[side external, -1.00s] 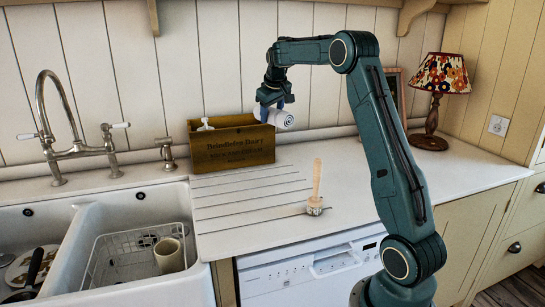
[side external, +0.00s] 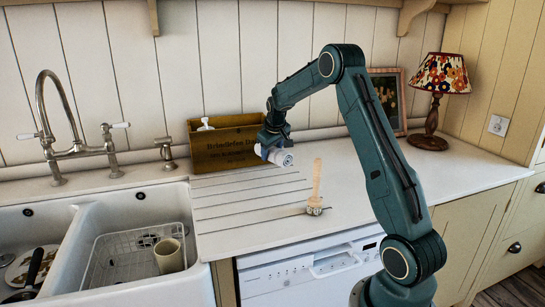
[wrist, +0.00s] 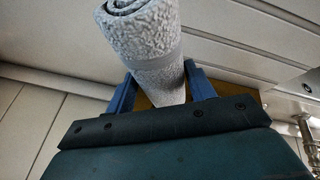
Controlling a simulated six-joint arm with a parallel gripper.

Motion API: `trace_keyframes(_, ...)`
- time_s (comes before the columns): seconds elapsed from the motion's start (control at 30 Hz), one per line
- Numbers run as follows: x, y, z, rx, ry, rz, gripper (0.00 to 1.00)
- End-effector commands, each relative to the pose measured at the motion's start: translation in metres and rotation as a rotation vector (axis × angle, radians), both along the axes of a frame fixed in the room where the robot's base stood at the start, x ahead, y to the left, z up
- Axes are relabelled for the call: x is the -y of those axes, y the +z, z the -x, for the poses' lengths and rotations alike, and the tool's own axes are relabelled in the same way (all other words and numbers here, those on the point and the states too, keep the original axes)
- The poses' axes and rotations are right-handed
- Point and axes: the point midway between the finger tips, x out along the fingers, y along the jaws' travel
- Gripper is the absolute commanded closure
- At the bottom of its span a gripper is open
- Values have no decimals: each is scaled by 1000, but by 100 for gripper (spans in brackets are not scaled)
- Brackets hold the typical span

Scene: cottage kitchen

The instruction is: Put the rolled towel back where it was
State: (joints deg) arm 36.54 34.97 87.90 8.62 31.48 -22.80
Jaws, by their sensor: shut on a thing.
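The rolled towel (side external: 281,157) is pale grey-white and hangs in the air in the side view, just right of the wooden crate (side external: 226,148). My gripper (side external: 265,146) is shut on it, and the roll's spiral end points to the right. In the wrist view the towel (wrist: 146,45) stands out between the two blue fingers (wrist: 157,92), which press on its sides. The crate stands against the back wall, with a white bottle top (side external: 206,124) showing above its rim. The crate's inside is mostly hidden.
A wooden-handled brush (side external: 316,185) stands upright on the counter to the right of the drainer grooves. A double sink with a wire basket (side external: 120,255) and mug (side external: 169,256) is at left. A lamp (side external: 437,85) and picture frame (side external: 388,95) stand at right.

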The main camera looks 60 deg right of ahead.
Motion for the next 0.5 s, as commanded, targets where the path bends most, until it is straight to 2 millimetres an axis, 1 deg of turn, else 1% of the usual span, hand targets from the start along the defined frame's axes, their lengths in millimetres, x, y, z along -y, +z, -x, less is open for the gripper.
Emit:
trace_keyframes(0.03,0,-7,0,-2,0,-2,73)
trace_keyframes(0.13,0,-17,0,-1,0,0,73)
trace_keyframes(0.43,0,-22,0,1,0,0,73)
trace_keyframes(0.5,0,-26,0,-1,0,0,73)
